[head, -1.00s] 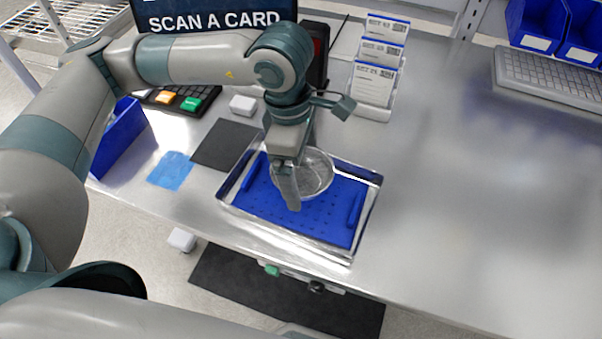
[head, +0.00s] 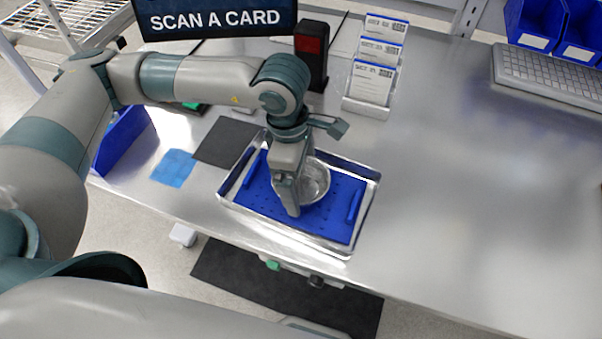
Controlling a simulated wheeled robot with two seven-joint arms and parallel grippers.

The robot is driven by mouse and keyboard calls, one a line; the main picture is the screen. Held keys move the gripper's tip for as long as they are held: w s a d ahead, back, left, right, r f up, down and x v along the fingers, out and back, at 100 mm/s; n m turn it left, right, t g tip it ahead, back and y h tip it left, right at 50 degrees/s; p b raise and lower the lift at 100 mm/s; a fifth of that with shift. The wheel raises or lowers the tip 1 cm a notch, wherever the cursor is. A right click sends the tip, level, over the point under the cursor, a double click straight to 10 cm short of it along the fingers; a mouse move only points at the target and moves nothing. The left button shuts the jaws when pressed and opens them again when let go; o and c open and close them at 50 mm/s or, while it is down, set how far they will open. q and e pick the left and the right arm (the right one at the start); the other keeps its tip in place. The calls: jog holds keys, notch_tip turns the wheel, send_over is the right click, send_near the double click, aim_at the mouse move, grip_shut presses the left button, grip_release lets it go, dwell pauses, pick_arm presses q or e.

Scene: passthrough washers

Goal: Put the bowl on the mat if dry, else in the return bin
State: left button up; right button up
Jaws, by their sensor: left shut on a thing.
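A round, shiny grey bowl (head: 316,181) is over the blue perforated insert (head: 262,205) of a shallow metal tray (head: 318,248). My left gripper (head: 291,205) points down at the bowl's left side and is shut on it. The gripper hides the bowl's left part. I cannot tell whether the bowl touches the insert, or whether its inside is wet or dry. A dark grey square mat (head: 226,142) lies flat and bare left of the tray. A blue bin (head: 124,139) stands at the table's left end, partly behind my arm. My right gripper is not in view.
A blue cloth (head: 173,168) lies beside the dark mat. Behind the tray are a card holder (head: 368,105), a black device with a red window (head: 311,50) and a "SCAN A CARD" sign (head: 215,18). A keyboard (head: 552,82) is far right. The right tabletop is clear.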

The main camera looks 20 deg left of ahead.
pick_arm(q)
jog(key=shift+f, duration=0.1)
jog(key=o, duration=0.8)
jog(key=shift+o, duration=0.2)
